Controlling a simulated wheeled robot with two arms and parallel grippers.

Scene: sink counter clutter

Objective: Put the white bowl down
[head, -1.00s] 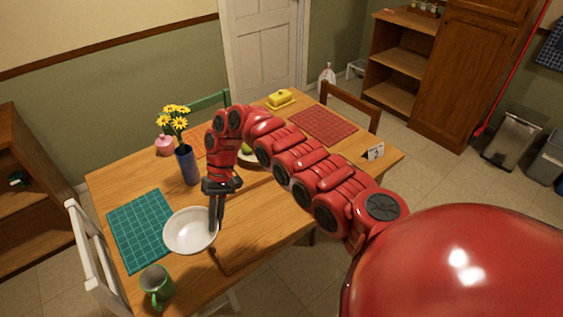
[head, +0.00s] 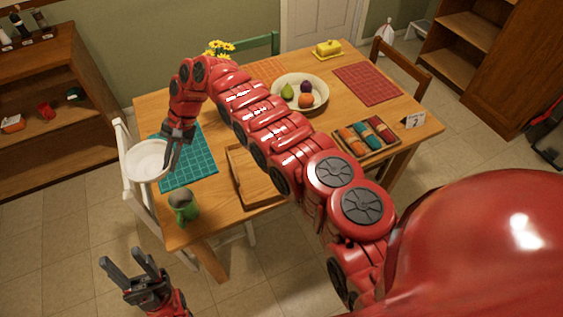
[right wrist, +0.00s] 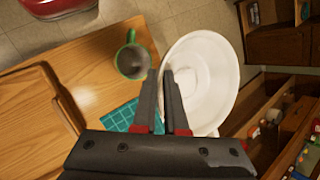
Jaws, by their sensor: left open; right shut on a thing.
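The white bowl (head: 146,162) is held by its rim in my right gripper (head: 174,150), at the table's left end, overlapping the teal mat (head: 198,172) and the white chair in the head view. In the right wrist view, the fingers (right wrist: 166,88) are closed at the rim of the bowl (right wrist: 208,72). The bowl looks raised; its exact height cannot be told. My left gripper (head: 128,262) is open and empty at the lower left, off the table's near side.
A green mug (head: 184,207) stands near the front left table corner, close to the bowl. A fruit bowl (head: 322,97) and a box of coloured rolls (head: 352,143) stand farther right. A white chair (head: 128,134) is at the left end.

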